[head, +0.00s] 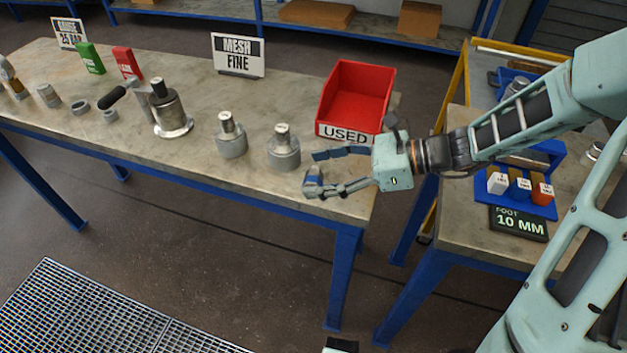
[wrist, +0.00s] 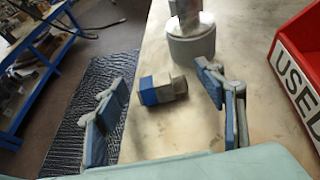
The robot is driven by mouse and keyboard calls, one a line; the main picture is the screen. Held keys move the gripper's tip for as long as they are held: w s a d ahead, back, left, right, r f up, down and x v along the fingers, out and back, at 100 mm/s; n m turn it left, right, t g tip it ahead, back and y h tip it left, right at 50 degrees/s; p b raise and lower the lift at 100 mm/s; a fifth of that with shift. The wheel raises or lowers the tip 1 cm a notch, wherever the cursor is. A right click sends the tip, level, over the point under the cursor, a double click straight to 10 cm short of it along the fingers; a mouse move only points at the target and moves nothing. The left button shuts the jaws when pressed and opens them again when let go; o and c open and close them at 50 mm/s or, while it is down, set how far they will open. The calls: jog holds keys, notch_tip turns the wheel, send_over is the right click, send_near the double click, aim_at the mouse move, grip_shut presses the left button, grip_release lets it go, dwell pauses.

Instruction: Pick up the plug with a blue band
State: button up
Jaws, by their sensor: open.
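The plug with a blue band (wrist: 162,91) lies on its side on the bench in the wrist view, grey with blue at its left end. My gripper (wrist: 161,78) is open, with one finger on each side of the plug and a gap to each. In the head view my gripper (head: 314,170) is low over the right end of the bench, fingers pointing left.
A grey flanged vessel (head: 284,150) stands just beyond the fingers, also in the wrist view (wrist: 190,42). A red USED bin (head: 347,131) is behind my gripper. The bench (head: 200,78) holds several more vessels to the left. Its front edge is close to the fingers.

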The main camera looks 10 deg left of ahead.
aim_at(313, 173)
jog(key=shift+a+f, duration=0.3)
jog(key=shift+a, duration=0.35)
jog(key=c, duration=1.5)
jog(key=shift+r, duration=0.15)
notch_tip(313, 173, up, 4)
jog(key=shift+s+f+p, duration=0.1)
jog(key=shift+f+p, duration=0.1)
jog(key=shift+p, duration=0.4)
jog(key=s+a+r, duration=0.3)
jog(key=s+a+r+p, duration=0.1)
jog(key=s+a+r, duration=0.2)
jog(key=a, duration=0.1)
jog(key=s+a+r+p, duration=0.1)
jog(key=s+a+r, duration=0.2)
jog(key=shift+a+r, duration=0.1)
jog(key=shift+a, duration=0.15)
